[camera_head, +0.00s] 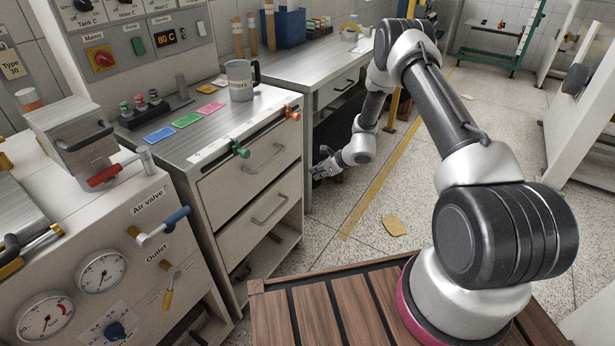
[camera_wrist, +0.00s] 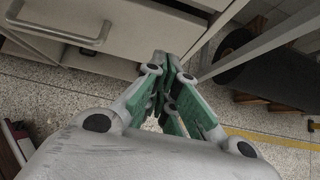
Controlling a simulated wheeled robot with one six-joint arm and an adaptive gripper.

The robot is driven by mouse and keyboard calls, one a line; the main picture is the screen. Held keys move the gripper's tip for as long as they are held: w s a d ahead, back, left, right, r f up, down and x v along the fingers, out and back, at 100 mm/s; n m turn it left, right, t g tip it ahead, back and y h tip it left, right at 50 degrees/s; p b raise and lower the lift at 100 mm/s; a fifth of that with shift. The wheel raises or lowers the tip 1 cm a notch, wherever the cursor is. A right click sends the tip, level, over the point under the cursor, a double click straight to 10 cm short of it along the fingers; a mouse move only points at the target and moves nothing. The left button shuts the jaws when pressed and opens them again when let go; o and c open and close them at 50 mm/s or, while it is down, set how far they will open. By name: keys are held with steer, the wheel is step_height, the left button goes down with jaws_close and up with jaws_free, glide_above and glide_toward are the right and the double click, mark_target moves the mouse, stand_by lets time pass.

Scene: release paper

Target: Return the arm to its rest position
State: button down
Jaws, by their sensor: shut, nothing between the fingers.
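My arm (camera_head: 452,115) rises from its base, bends over at the top and hangs down toward the cabinet side in the head view. My gripper (camera_head: 318,172) is at its end, beside the right edge of the drawer cabinet (camera_head: 250,205). In the wrist view my gripper (camera_wrist: 170,62) has its green-padded fingers brought together at the tips, with nothing between them. A drawer front with a metal handle (camera_wrist: 62,25) is close by at the upper left there.
A steel bench (camera_head: 300,72) stands behind the gripper. A grey mug (camera_head: 241,80) and coloured cards (camera_head: 187,120) are on the cabinet top. A valve panel (camera_head: 110,240) is at the left. Speckled floor (camera_head: 440,100) lies open at the right, with a yellow scrap (camera_head: 394,226) on it.

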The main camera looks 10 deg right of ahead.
steer(key=s+d+r+n+g+y, duration=0.1)
steer(key=s+r+n+g, duration=0.3)
steer(key=s, duration=0.4)
steer(key=s+d+r+n+g+y, duration=0.1)
steer(key=s+r+n, duration=0.4)
steer(key=s, duration=0.4)
steer(key=s+d+r+n+t+h, duration=0.1)
steer(key=s+d+r+n, duration=0.3)
steer(key=s+r, duration=0.5)
steer(key=s+d+r+n+t+h, duration=0.1)
steer(key=s+d+r+n+h, duration=0.2)
steer(key=s+r+n, duration=0.5)
steer(key=s+d+r+n+t+h, duration=0.1)
steer(key=s+d+r+n+h, duration=0.3)
steer(key=s+r, duration=0.7)
step_height(320, 180, up, 11)
steer(key=shift+d+r+n, duration=0.1)
steer(key=shift+d+n, duration=0.25)
steer(key=shift+n, duration=0.65)
steer(key=shift+s, duration=0.1)
